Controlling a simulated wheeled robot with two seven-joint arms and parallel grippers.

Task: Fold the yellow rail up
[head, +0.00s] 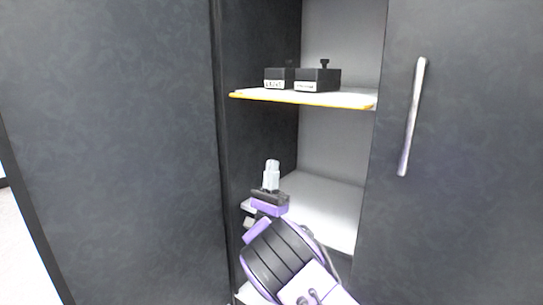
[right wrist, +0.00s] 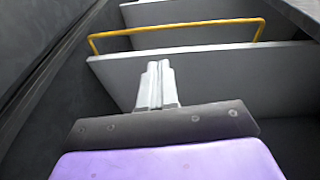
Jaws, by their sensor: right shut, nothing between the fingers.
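The yellow rail (head: 300,101) runs along the front edge of the upper shelf (head: 350,98) in an open cabinet. In the right wrist view the rail (right wrist: 180,28) is a thin bar with short bent ends meeting the shelf edge. Its exact tilt is hard to tell. My right gripper (head: 271,163) is shut and empty, below the rail and apart from it, in front of the cabinet opening. In the right wrist view its closed fingers (right wrist: 157,70) point towards the shelf and rail. My left gripper is not in view.
Two dark boxes with knobs and white labels, one on the left (head: 278,78) and one on the right (head: 317,79), stand on the upper shelf. A lower shelf (head: 325,205) looks bare. Dark doors flank the opening; the right one has a long pale handle (head: 412,117).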

